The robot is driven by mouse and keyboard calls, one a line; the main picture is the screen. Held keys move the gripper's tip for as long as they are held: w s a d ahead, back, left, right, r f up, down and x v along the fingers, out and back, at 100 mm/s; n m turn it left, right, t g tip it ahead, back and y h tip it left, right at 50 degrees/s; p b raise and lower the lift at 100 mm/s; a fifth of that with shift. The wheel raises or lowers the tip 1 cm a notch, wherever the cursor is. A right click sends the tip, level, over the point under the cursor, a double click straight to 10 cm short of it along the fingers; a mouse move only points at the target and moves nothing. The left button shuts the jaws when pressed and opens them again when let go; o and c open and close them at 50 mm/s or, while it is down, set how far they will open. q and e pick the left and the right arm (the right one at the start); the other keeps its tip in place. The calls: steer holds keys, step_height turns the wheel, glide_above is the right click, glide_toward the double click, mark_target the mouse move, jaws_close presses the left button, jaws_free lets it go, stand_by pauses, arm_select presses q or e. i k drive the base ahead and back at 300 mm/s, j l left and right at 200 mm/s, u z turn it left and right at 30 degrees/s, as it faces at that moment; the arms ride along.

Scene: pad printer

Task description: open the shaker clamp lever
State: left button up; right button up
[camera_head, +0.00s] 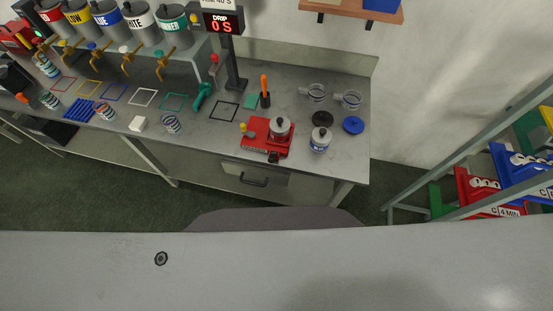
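A red device that looks like the shaker (256,145) sits near the front edge of the grey bench, right of centre. A small grey metal can or cap with a dark knob (279,127) stands on its right part. A yellow knob (243,128) and a small grey knob show at its left. A dark piece (273,157) sticks out at its front. The clamp lever is too small to tell apart, so I cannot tell its position. Neither of my grippers is in view.
A white-labelled can (320,140), a blue lid (353,125), a black lid (322,119) and two clear cups stand right of the red device. An orange-handled tool (265,92) is behind it. Labelled drums (138,22) with taps line the left. A coloured-bin rack (478,190) stands right.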

mark_target(272, 157)
steer(key=k+l+u, duration=0.2)
steer(key=u, duration=0.15)
steer(key=k+l+u, duration=0.1)
steer(key=k+u, duration=0.25)
steer(key=k, duration=0.1)
